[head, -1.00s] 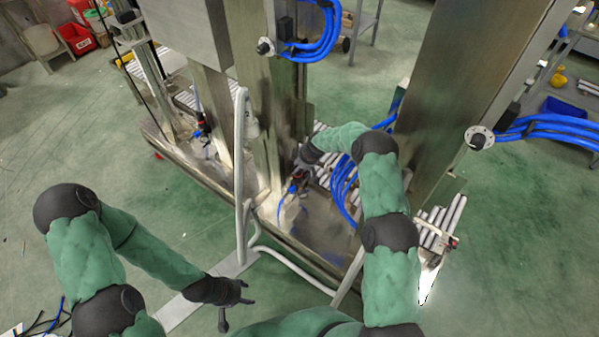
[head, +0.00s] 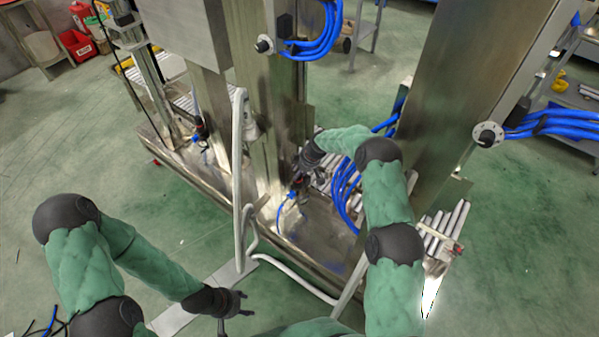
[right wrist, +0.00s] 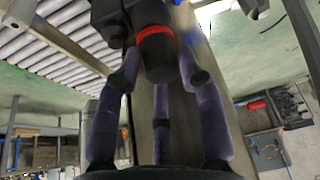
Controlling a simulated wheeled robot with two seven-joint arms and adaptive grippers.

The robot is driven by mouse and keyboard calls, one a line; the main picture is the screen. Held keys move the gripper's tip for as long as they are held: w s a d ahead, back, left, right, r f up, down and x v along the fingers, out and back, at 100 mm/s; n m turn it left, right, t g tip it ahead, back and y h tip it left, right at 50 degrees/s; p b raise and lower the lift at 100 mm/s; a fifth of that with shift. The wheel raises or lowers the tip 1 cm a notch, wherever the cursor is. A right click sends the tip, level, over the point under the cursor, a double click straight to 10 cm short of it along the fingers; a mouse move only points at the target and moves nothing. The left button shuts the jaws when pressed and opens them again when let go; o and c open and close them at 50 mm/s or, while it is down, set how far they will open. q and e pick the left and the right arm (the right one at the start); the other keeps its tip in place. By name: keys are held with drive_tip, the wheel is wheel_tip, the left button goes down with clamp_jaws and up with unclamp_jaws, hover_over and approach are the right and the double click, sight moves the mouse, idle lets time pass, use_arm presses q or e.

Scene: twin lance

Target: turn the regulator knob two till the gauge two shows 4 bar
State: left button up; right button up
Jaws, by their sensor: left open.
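The regulator knob (right wrist: 156,50) is a black cylinder with a red ring, seen end-on in the right wrist view. It sits between the fingers of my right gripper (right wrist: 160,65), whose tips reach up on both sides of it. I cannot tell whether they touch it. In the head view my right gripper (head: 303,165) is at the small black and red regulator (head: 299,184) low on the middle steel post and partly covers it. No gauge face or reading can be made out. My left gripper (head: 235,302) is open and empty above the floor, away from the machine.
A second regulator (head: 201,131) is on the left post. A pale bent tube frame (head: 239,180) stands in front of the machine, between my arms. Blue hoses (head: 345,190) hang close to my right forearm. Rollers (head: 443,230) lie right of it.

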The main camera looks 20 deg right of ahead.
drive_tip(key=shift+o, duration=1)
drive_tip(key=shift+a, duration=0.4)
drive_tip(key=shift+d, duration=0.1)
drive_tip(key=shift+s+p, duration=0.1)
drive_tip(key=shift+p, duration=0.4)
drive_tip(key=m+p, duration=0.1)
drive_tip(key=p, duration=0.1)
drive_tip(key=m+h+p, duration=0.1)
drive_tip(key=m+p, duration=0.1)
drive_tip(key=shift+d+r+t+p, duration=0.1)
drive_tip(key=shift+r+t+p, duration=0.1)
drive_tip(key=shift+t+p, duration=0.15)
drive_tip(key=shift+f+m+h+p, duration=0.1)
drive_tip(key=shift+m+h+p, duration=0.2)
drive_tip(key=shift+m+p, duration=0.7)
drive_tip(key=shift+f+m+t+h+p, duration=0.1)
drive_tip(key=shift+m+t+h+p, duration=0.2)
drive_tip(key=shift+m+p, duration=0.5)
drive_tip(key=shift+m+h, duration=0.4)
drive_tip(key=shift+m, duration=0.4)
